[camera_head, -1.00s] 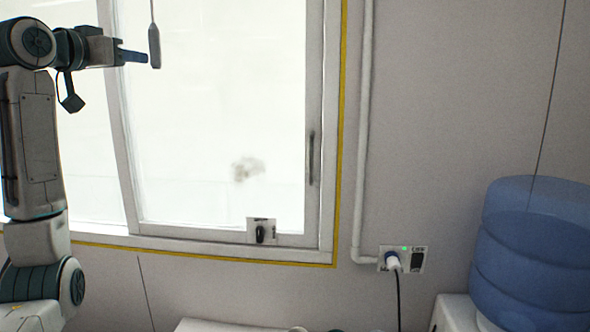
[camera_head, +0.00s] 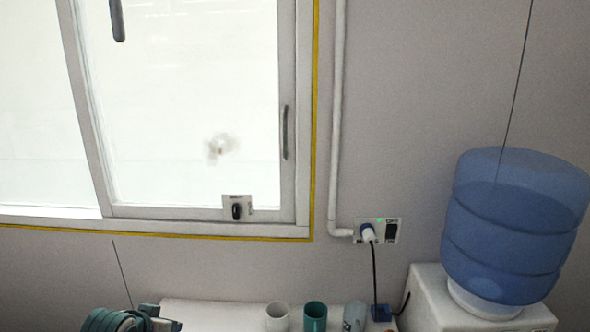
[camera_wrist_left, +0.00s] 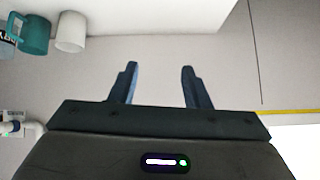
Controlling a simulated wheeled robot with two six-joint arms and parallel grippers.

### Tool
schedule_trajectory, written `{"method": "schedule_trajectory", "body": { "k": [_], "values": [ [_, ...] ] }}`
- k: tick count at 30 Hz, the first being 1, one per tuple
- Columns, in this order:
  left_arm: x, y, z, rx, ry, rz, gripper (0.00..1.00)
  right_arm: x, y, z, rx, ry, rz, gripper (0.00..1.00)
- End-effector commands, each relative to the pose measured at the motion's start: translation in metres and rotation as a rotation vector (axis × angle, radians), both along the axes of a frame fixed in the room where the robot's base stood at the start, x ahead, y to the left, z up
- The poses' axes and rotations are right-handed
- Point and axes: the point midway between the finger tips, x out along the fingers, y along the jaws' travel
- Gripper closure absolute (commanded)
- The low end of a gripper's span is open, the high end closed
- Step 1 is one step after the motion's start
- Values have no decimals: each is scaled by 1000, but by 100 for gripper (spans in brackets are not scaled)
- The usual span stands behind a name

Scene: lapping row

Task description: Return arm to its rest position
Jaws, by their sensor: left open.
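My left arm shows only at the bottom edge of the head view, left of centre, where my left gripper (camera_head: 168,323) is low and partly cut off by the frame. In the left wrist view, my left gripper (camera_wrist_left: 160,68) has its two dark fingers spread apart, with nothing between them. Only pale wall shows behind the fingers. My right arm and gripper are in neither view.
A white shelf top (camera_head: 205,312) at the bottom holds a white mug (camera_head: 277,317), a teal mug (camera_head: 314,316) and a grey cup (camera_head: 354,316). A blue water bottle (camera_head: 515,225) stands right. A window (camera_head: 190,100), plugged outlet (camera_head: 377,231) and dark hanging handle (camera_head: 117,20) are behind.

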Motion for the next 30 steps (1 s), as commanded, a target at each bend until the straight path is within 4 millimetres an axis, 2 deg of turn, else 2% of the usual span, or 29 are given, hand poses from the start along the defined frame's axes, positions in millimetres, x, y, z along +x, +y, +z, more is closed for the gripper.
{"method": "schedule_trajectory", "body": {
  "k": [1, 6, 10, 15, 21, 28, 30],
  "values": [
    [-23, -4, -24, 2, 41, 3, 57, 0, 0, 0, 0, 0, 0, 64],
    [-100, -13, -84, 19, 160, 23, 57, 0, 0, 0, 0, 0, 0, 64],
    [-162, -17, -117, 34, 249, 41, 57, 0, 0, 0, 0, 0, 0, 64],
    [-224, -19, -138, 49, 335, 62, 57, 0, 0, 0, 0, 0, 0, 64],
    [-274, -21, -149, 62, 404, 81, 57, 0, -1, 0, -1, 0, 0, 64],
    [-322, -21, -154, 75, 471, 99, 57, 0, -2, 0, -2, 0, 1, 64],
    [-313, -19, -175, 76, 474, 101, 57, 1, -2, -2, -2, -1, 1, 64]
  ]
}}
